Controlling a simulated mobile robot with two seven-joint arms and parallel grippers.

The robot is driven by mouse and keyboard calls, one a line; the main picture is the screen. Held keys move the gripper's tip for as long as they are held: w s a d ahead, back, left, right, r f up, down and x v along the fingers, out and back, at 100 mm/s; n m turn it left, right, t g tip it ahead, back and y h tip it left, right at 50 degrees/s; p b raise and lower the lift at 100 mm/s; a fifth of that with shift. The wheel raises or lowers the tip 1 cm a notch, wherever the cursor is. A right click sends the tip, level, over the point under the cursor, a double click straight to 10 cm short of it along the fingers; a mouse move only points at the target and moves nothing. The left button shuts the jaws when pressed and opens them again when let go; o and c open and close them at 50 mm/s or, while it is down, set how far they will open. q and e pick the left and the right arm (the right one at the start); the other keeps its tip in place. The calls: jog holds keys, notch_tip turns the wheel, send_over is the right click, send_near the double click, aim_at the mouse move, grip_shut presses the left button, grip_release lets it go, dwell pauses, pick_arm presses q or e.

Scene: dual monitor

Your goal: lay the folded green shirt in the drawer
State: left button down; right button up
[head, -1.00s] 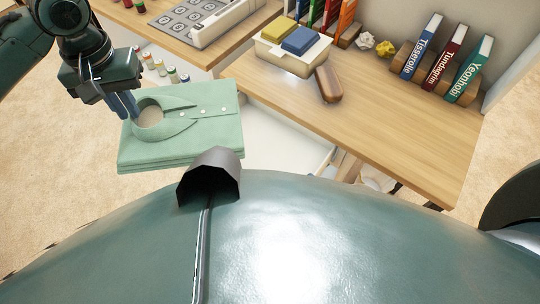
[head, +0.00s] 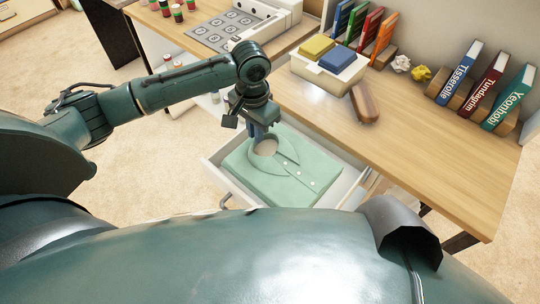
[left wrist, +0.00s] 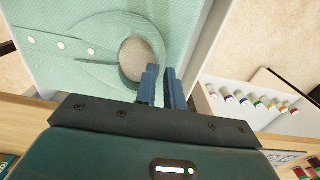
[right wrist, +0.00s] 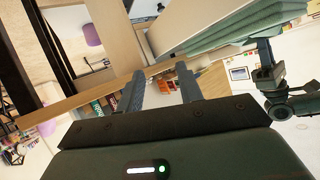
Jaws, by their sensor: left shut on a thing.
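My left gripper (head: 262,132) is over the collar end, shut on the shirt's edge. In the left wrist view its blue fingers (left wrist: 162,88) are close together beside the collar opening, and the shirt (left wrist: 95,65) fills the upper left. The shirt's layered edge (right wrist: 235,30) also shows in the right wrist view. I cannot tell whether it rests on the drawer's bottom. My right gripper (right wrist: 160,90) is open and empty, seen only in its own wrist view.
The wooden desk (head: 410,140) is above the drawer.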

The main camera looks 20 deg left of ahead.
pick_arm(q)
notch_tip(320, 180, down, 6)
jog(key=shift+r+b, duration=0.1)
jog(key=shift+b, duration=0.35)
jog(key=shift+f, duration=0.3)
jog(key=c, duration=1.5)
grip_release()
pick_arm(e)
jog(key=shift+s+d, duration=0.15)
jog(key=shift+d, duration=0.15)
pick_arm(q)
jog(key=shift+r, duration=0.1)
